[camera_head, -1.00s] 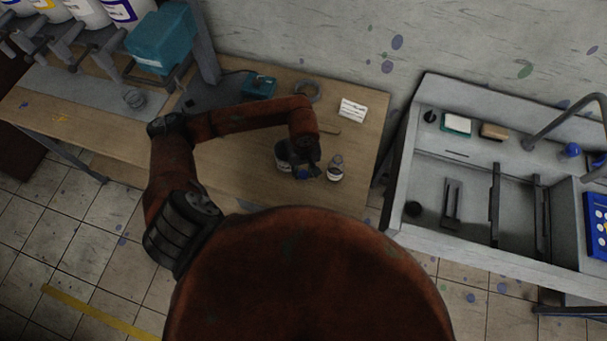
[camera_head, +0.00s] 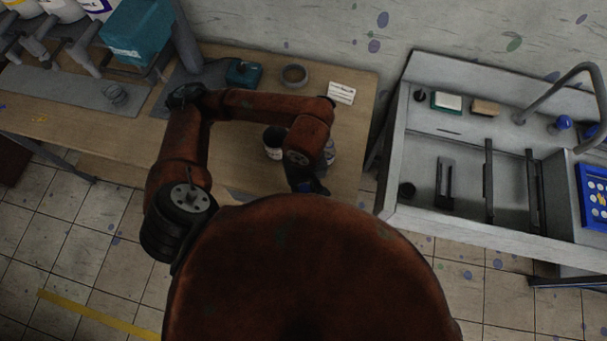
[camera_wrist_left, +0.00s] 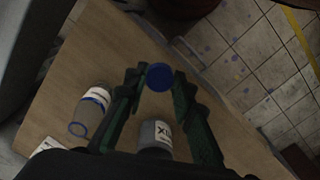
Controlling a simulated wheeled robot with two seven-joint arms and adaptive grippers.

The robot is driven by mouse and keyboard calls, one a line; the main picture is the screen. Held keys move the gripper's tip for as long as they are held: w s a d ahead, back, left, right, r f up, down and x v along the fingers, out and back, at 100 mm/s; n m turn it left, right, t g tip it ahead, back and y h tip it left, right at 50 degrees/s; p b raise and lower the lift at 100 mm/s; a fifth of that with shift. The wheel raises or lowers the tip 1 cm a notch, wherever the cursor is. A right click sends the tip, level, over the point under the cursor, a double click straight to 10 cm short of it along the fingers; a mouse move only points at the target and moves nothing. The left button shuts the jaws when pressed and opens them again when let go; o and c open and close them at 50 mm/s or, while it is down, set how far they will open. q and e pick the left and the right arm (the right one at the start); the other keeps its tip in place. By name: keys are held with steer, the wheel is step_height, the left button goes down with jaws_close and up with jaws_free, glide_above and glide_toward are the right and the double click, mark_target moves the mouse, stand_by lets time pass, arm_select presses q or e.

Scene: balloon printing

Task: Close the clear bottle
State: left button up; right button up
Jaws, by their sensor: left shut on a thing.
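The clear bottle (camera_head: 329,153) stands on the wooden table, partly hidden by my left arm in the head view. In the left wrist view the bottle (camera_wrist_left: 95,102) has a white label and blue bands, left of my gripper and apart from it. My left gripper (camera_wrist_left: 159,80) is shut on a round blue cap (camera_wrist_left: 160,76), held between its fingertips. In the head view the left gripper (camera_head: 308,184) is near the table's front edge, mostly hidden behind its own wrist. My right gripper is not in view.
A labelled grey pot (camera_wrist_left: 155,134) with a dark open top stands left of the bottle in the head view (camera_head: 273,143). A tape roll (camera_head: 294,76), a white card (camera_head: 341,92) and a teal box (camera_head: 243,73) lie farther back. A sink (camera_head: 465,165) is to the right.

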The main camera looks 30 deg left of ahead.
arm_select(q)
steer(key=w+a+m, duration=0.3)
steer(key=w+m, duration=0.1)
steer(key=w, duration=0.3)
steer(key=w+a+r+m, duration=0.1)
steer(key=w+a+m, duration=0.2)
steer(key=w, duration=0.4)
steer(key=shift+w+a+r+m, duration=0.2)
steer(key=shift+a+r+m, duration=0.1)
steer(key=shift+m, duration=0.3)
